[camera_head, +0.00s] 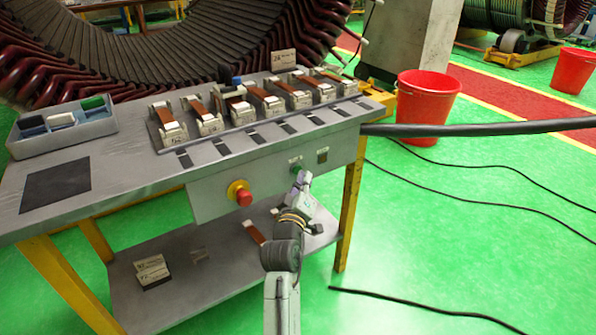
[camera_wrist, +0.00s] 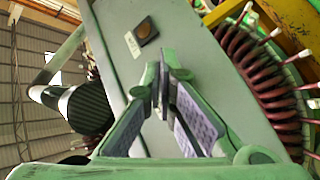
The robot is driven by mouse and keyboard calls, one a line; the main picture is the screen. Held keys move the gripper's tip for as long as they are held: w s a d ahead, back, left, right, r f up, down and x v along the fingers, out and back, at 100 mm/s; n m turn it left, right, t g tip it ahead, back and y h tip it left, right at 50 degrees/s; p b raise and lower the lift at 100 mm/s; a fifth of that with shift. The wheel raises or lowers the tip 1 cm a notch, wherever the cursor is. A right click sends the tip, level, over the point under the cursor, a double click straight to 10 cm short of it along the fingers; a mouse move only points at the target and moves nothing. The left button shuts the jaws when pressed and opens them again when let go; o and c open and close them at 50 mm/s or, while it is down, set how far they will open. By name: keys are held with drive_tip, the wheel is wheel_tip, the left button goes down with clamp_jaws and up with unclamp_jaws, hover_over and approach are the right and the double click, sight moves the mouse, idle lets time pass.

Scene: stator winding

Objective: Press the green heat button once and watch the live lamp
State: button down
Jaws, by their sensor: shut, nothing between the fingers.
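The green heat button (camera_head: 296,166) is on the grey front panel of the bench, right of a red stop button (camera_head: 243,198) on a yellow base. The lamp (camera_head: 322,156) is right of the green button and looks dark. In the wrist view a dark amber square lamp (camera_wrist: 146,30) sits beside a small white label (camera_wrist: 132,44). My gripper (camera_head: 304,178) is shut and empty, just below the green button. In the wrist view its fingertips (camera_wrist: 163,62) point at the panel and the green button is not visible. I cannot tell whether the fingers touch it.
The bench top (camera_head: 110,190) carries a row of clamp blocks with copper-brown bars and a grey tray (camera_head: 62,143) at left. A black bar (camera_head: 470,129) juts out at right. The lower shelf (camera_head: 215,285) holds small blocks.

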drive_tip(key=shift+w+a, duration=0.3)
drive_tip(key=shift+w, duration=0.05)
idle(1.0)
drive_tip(key=shift+s+d, duration=0.45)
drive_tip(key=shift+s, duration=0.2)
drive_tip(key=s+d, duration=0.1)
drive_tip(key=s, duration=0.1)
drive_tip(key=s+d+p, duration=0.1)
drive_tip(key=s+d, duration=0.1)
idle(0.4)
idle(0.4)
